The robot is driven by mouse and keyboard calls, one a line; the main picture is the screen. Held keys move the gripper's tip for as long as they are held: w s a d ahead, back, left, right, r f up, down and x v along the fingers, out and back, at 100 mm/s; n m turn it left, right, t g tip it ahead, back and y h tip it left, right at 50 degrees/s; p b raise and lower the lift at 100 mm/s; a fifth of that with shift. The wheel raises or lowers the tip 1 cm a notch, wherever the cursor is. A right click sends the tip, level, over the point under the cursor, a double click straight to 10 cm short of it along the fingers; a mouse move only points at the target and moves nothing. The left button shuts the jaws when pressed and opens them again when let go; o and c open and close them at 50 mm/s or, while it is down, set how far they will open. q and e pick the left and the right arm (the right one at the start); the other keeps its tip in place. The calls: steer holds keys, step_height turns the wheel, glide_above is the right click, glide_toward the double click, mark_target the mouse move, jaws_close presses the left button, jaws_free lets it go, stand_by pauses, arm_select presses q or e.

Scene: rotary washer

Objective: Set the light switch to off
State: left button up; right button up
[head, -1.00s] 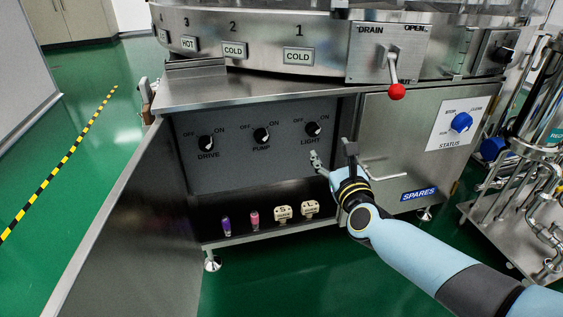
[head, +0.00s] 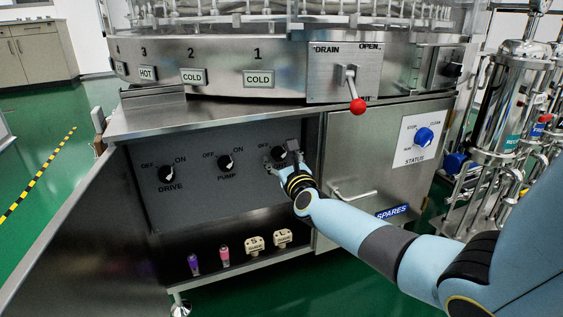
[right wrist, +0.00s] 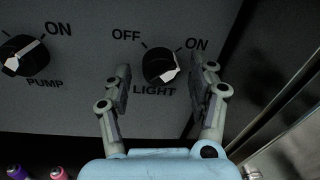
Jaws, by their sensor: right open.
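The light switch is a round black knob (head: 279,153) with a pale pointer, labelled LIGHT with OFF at upper left and ON at upper right, on the grey panel inside the open cabinet. My right gripper (head: 282,157) is open in front of it. In the right wrist view the knob (right wrist: 158,62) shows between the two spread fingers (right wrist: 165,75), with a visible gap on each side. The pointer's pale face shows at the knob's lower right; I cannot tell its exact setting. My left gripper is in neither view.
The PUMP knob (head: 225,162) and DRIVE knob (head: 166,174) sit left of it. The open cabinet door (head: 95,240) stands at left. The red-tipped drain lever (head: 357,104) is above right. Small purple, pink and cream items stand on the shelf below.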

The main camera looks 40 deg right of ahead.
steer(key=shift+c, duration=0.4)
steer(key=c, duration=1)
steer(key=shift+c, duration=0.2)
steer(key=shift+n, duration=0.3)
steer(key=n, duration=0.3)
steer(key=shift+f+n, duration=0.1)
steer(key=shift+n, duration=0.3)
steer(key=n, duration=0.4)
steer(key=shift+n+t+b, duration=0.3)
steer(key=shift+n, duration=0.1)
steer(key=n, duration=0.5)
steer(key=shift+n+y, duration=0.3)
steer(key=shift+y, duration=0.1)
steer(key=shift+f+n+p, duration=0.1)
steer(key=shift+n+p, duration=0.3)
steer(key=shift+n, duration=1.5)
steer(key=shift+s+t+y, duration=0.1)
steer(key=shift+t+y, duration=0.2)
